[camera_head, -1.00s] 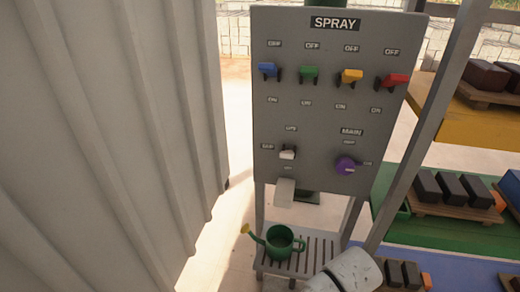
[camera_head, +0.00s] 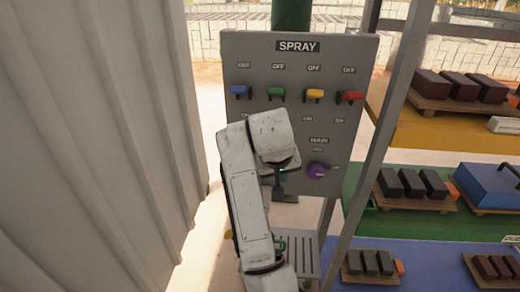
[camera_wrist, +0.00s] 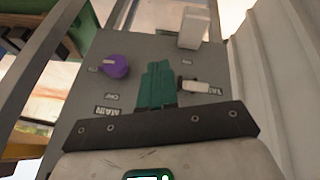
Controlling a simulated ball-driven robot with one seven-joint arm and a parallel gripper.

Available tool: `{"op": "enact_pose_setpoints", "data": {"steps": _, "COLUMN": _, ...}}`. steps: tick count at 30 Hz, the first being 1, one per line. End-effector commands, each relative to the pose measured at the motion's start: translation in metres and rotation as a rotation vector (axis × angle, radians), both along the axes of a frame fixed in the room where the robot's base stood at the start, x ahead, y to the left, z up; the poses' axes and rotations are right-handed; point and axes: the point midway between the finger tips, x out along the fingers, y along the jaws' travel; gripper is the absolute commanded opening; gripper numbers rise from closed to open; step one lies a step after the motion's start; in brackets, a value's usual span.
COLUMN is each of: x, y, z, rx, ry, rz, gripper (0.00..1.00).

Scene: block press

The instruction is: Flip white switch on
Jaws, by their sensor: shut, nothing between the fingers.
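The white switch (camera_wrist: 197,87) shows in the wrist view on the grey panel, just right of my gripper's fingers. In the head view my arm hides it. My gripper (camera_wrist: 156,66) has its teal fingers shut together with nothing between them, in front of the panel between the white switch and the purple knob (camera_wrist: 116,66). I cannot tell whether the fingers touch the switch. In the head view my gripper (camera_head: 279,190) is partly hidden by its wrist, left of the purple knob (camera_head: 317,171). The grey SPRAY panel (camera_head: 350,130) stands upright.
Blue (camera_head: 240,91), green (camera_head: 276,94), yellow (camera_head: 314,95) and red (camera_head: 350,97) switches line the panel's upper part. A corrugated wall (camera_head: 95,150) stands close on the left. Shelves with dark blocks (camera_head: 400,183) are on the right. A green watering can is mostly hidden behind my arm.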

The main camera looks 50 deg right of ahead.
Motion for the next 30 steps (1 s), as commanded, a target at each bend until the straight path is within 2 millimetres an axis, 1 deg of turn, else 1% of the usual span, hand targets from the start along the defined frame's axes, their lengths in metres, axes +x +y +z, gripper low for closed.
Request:
{"op": "enact_pose_setpoints", "data": {"steps": 1, "x": 0.009, "y": 0.000, "z": 0.022, "rx": 0.014, "ry": -0.016, "rz": -0.022, "gripper": 0.00}}
{"op": "enact_pose_setpoints", "data": {"steps": 3, "x": 0.017, "y": 0.001, "z": 0.043, "rx": 0.031, "ry": -0.027, "rz": -0.055, "gripper": 0.00}}
{"op": "enact_pose_setpoints", "data": {"steps": 12, "x": 0.044, "y": 0.010, "z": 0.131, "rx": 0.139, "ry": -0.060, "rz": -0.168, "gripper": 0.00}}
{"op": "enact_pose_setpoints", "data": {"steps": 16, "x": 0.052, "y": 0.017, "z": 0.162, "rx": 0.185, "ry": -0.065, "rz": -0.195, "gripper": 0.00}}
{"op": "enact_pose_setpoints", "data": {"steps": 18, "x": 0.054, "y": 0.020, "z": 0.174, "rx": 0.206, "ry": -0.065, "rz": -0.205, "gripper": 0.00}}
{"op": "enact_pose_setpoints", "data": {"steps": 21, "x": 0.057, "y": 0.023, "z": 0.186, "rx": 0.227, "ry": -0.065, "rz": -0.213, "gripper": 0.00}}
{"op": "enact_pose_setpoints", "data": {"steps": 25, "x": 0.058, "y": 0.026, "z": 0.193, "rx": 0.241, "ry": -0.064, "rz": -0.218, "gripper": 0.00}}
{"op": "enact_pose_setpoints", "data": {"steps": 30, "x": 0.058, "y": 0.026, "z": 0.193, "rx": 0.242, "ry": -0.063, "rz": -0.220, "gripper": 0.00}}
